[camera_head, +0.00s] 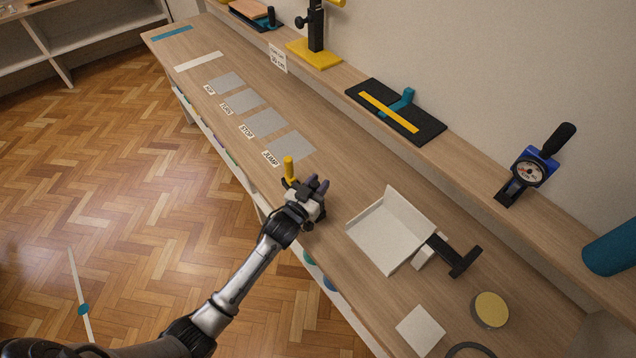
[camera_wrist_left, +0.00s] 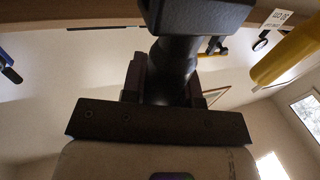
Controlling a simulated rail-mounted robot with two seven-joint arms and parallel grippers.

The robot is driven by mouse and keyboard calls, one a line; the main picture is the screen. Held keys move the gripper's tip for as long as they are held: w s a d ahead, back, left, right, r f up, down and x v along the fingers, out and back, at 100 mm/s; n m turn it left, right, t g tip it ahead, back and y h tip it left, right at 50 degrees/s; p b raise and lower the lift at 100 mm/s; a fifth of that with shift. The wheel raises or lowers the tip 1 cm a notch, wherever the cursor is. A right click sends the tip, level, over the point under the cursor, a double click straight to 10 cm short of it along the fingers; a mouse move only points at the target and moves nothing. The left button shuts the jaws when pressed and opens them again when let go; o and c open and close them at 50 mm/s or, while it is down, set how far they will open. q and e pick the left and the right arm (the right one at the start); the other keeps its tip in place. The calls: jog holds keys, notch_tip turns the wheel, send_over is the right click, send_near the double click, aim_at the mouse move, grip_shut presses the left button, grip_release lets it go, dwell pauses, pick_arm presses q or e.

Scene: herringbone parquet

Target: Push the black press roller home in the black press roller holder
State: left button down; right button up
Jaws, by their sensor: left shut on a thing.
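My left gripper (camera_head: 314,186) is low over the front part of the bench, beside an upright yellow cylinder. In the left wrist view its jaws are shut on a black round shaft, which I take for the black press roller (camera_wrist_left: 174,72). The shaft meets a broad black block (camera_wrist_left: 197,14) at the top of that view, probably the black press roller holder. I cannot tell how deep the roller sits or whether a gap is left. In the head view my gripper hides the roller and holder. My right gripper is not in view.
The yellow cylinder (camera_head: 289,168) stands close by and shows in the wrist view (camera_wrist_left: 288,55). A white tray (camera_head: 387,232) lies to the right, with a black T-shaped piece (camera_head: 458,258) beside it. Grey squares (camera_head: 264,122) lie flat behind. A raised shelf (camera_head: 465,155) runs along the wall.

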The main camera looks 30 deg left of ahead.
pick_arm(q)
jog(key=shift+f+b, duration=0.45)
jog(key=shift+f, duration=0.35)
jog(key=c, duration=1.2)
grip_release()
jog(key=o, duration=0.4)
jog(key=shift+s, duration=0.1)
jog(key=s, duration=0.4)
jog(key=s+p, duration=0.1)
jog(key=s, duration=0.4)
jog(key=s+p, duration=0.1)
jog(key=s, duration=0.3)
jog(key=shift+s+d+f, duration=0.1)
jog(key=shift+s+f, duration=0.2)
jog(key=shift+f, duration=0.05)
